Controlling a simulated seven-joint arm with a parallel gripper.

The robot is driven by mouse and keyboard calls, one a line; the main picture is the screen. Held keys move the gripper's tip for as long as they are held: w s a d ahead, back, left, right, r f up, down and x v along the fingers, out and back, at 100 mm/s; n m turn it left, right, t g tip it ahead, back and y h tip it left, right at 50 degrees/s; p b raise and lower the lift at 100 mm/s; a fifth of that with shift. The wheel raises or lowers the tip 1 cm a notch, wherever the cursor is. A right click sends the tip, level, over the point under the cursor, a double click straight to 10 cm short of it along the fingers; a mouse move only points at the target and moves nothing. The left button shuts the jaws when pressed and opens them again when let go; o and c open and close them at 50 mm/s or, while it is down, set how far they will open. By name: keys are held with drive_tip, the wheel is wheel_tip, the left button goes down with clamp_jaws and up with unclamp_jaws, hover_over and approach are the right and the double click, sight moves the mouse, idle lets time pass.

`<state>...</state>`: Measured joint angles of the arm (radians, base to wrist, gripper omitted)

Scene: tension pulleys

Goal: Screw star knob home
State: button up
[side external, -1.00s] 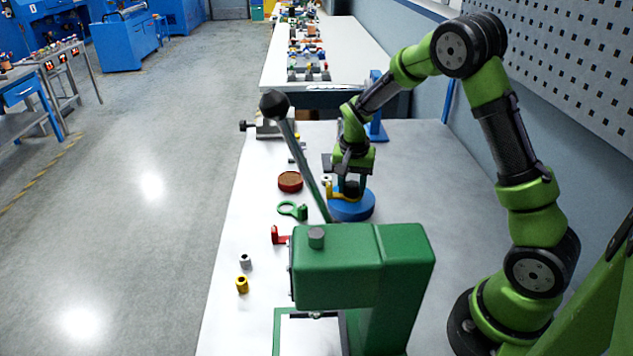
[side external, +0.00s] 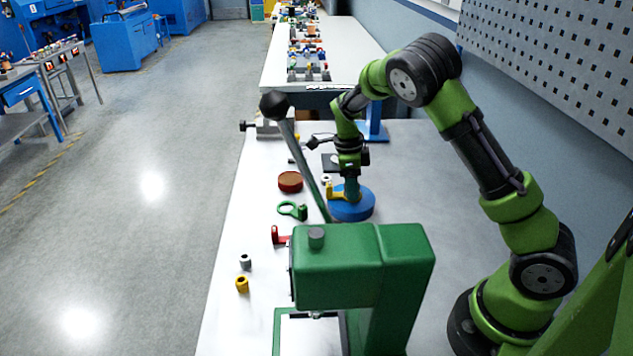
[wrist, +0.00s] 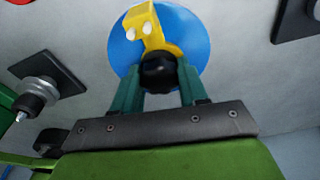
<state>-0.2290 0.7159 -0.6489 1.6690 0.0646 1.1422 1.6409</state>
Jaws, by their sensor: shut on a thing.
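The star knob (wrist: 158,74) is black and lobed and sits at the base of a yellow bracket (wrist: 152,30) on a round blue base (wrist: 196,28). My gripper (wrist: 159,80) has its two teal fingers on either side of the knob, shut on it. In the side external view, my gripper (side external: 352,190) points down over the blue base (side external: 352,210), with the yellow bracket (side external: 335,191) at its left. The knob is hidden there by the fingers. The thread under the knob is hidden in both views.
A green press (side external: 360,265) with a long black-knobbed lever (side external: 300,150) stands in front of the blue base. A red-brown disc (side external: 290,181), a green ring (side external: 290,209), a red bracket (side external: 279,236) and small bushings (side external: 243,284) lie to the left. The bench is clear at right.

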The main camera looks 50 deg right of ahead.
drive_tip(key=o, duration=1.2)
drive_tip(key=n, duration=0.5)
drive_tip(key=shift+t, duration=0.3)
drive_tip(key=n, duration=0.6)
drive_tip(key=shift+t+h, duration=0.3)
drive_tip(key=n, duration=0.5)
drive_tip(key=shift+t, duration=0.4)
drive_tip(key=n, duration=0.7)
drive_tip(key=shift+y, duration=0.4)
drive_tip(key=shift+c, duration=0.2)
